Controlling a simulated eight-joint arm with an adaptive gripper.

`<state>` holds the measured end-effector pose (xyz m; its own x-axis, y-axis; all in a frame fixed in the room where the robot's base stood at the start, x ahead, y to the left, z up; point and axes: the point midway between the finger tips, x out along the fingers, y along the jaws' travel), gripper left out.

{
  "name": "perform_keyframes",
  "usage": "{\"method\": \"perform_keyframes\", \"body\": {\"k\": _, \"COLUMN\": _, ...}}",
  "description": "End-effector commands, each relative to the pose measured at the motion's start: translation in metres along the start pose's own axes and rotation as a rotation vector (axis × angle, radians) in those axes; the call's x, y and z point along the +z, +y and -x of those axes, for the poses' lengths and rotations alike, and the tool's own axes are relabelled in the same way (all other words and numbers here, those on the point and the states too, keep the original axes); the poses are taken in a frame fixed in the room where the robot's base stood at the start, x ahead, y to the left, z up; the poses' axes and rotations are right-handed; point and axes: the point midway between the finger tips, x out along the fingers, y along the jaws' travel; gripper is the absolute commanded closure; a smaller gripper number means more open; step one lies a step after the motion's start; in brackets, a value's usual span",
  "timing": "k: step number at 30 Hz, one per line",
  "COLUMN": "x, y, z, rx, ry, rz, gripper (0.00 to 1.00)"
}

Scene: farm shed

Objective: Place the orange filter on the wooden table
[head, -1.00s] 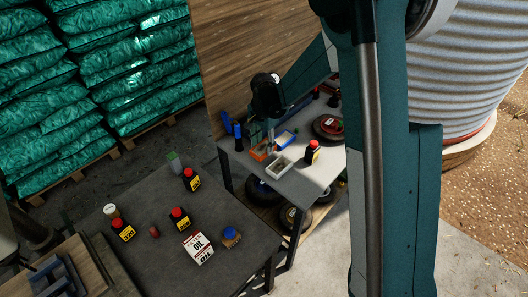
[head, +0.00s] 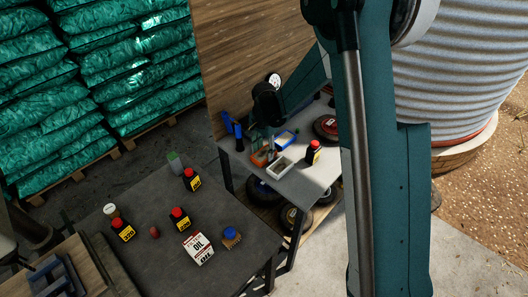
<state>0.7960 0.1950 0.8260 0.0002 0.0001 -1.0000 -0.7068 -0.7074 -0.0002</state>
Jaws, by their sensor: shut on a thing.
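My gripper (head: 269,143) is down at the left part of the far grey worktable (head: 305,178), among small bins. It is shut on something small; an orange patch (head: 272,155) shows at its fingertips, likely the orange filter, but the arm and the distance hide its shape. An orange bin (head: 257,159) sits right beside the fingers, and I cannot tell whether they touch it. A wooden-topped surface (head: 112,262) shows at the lower left; I cannot tell if it is the wooden table.
A grey bin (head: 281,165), a blue-and-white bin (head: 287,141) and a black bottle (head: 313,153) stand near my gripper. The near dark table (head: 165,235) holds several bottles and an oil carton (head: 198,247), with bare patches between. A wooden partition (head: 245,60) rises behind.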

Motion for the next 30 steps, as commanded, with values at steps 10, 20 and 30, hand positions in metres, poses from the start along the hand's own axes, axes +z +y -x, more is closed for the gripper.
{"method": "perform_keyframes", "body": {"k": 10, "x": 0.000, "y": 0.000, "z": -0.003, "rx": 0.000, "ry": 0.000, "rz": 0.000, "gripper": 0.46}}
{"method": "perform_keyframes", "body": {"k": 20, "x": 0.000, "y": 0.000, "z": -0.002, "rx": 0.000, "ry": 0.000, "rz": 0.000, "gripper": 0.46}}
{"method": "perform_keyframes", "body": {"k": 30, "x": 0.000, "y": 0.000, "z": 0.018, "rx": 0.000, "ry": 0.000, "rz": 0.000, "gripper": 0.46}}
